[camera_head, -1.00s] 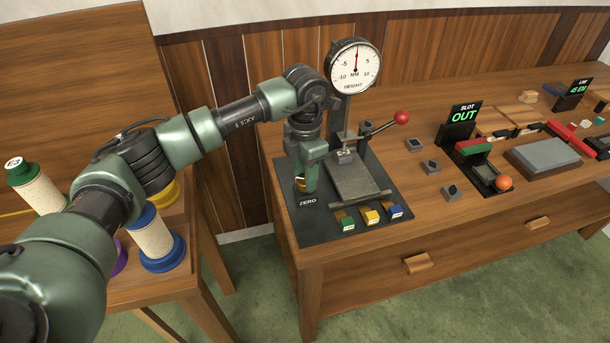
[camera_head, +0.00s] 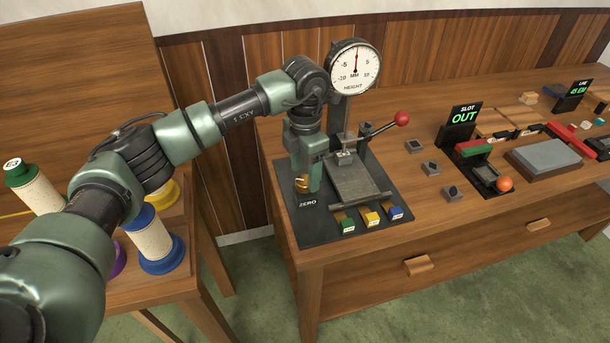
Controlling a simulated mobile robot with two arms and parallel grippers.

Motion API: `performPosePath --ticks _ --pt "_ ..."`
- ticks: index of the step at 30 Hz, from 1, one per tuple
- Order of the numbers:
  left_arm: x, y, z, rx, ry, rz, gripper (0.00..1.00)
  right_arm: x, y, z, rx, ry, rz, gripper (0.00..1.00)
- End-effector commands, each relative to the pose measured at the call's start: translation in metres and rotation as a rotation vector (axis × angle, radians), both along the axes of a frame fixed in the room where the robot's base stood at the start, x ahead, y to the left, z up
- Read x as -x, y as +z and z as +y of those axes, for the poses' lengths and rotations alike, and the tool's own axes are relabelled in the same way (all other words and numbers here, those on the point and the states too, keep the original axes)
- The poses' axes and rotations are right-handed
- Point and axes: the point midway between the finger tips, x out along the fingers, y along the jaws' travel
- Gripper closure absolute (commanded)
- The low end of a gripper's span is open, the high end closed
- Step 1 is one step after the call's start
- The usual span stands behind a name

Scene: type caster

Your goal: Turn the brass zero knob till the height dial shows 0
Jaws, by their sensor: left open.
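The height dial (camera_head: 354,66) is a round white gauge on a dark post. Its red needle points almost straight up, near the middle between -5 and 5. The brass zero knob (camera_head: 301,184) is on the dark base plate, beside the ZERO label (camera_head: 307,202). It is partly hidden by my left gripper (camera_head: 305,186). The left gripper points down over the knob, its fingers open around or just beside it; I cannot tell whether they touch it. My right gripper is not in view.
A lever with a red ball (camera_head: 401,118) rises right of the dial post. Green, yellow and blue keys (camera_head: 371,217) line the plate's front. The SLOT display (camera_head: 464,113) reads OUT. Thread spools (camera_head: 152,240) stand on the left table.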

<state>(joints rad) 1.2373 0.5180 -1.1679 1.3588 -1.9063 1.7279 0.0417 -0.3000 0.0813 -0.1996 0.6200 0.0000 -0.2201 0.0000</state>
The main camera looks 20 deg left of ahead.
Motion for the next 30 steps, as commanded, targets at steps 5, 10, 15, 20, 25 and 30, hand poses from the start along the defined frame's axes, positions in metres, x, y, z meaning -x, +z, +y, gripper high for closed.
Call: performPosePath --ticks 5,10,15,20,25,30 --pt "-0.001 0.032 0.000 0.001 -0.002 -0.006 0.40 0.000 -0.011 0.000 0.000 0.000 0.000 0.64" --pt "0.000 0.054 0.000 0.001 -0.001 -0.002 0.40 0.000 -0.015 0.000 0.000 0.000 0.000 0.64" --pt "0.000 0.063 0.000 0.000 0.000 -0.001 0.40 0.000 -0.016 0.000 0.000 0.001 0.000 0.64" --pt "0.000 0.063 0.000 0.001 0.000 -0.001 0.40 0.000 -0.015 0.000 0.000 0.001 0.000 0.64" --pt "0.000 0.063 0.000 0.001 -0.001 -0.001 0.40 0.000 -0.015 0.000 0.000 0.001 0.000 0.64" --pt "0.000 0.063 0.000 0.001 -0.001 -0.001 0.40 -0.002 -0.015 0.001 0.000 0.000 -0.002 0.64"
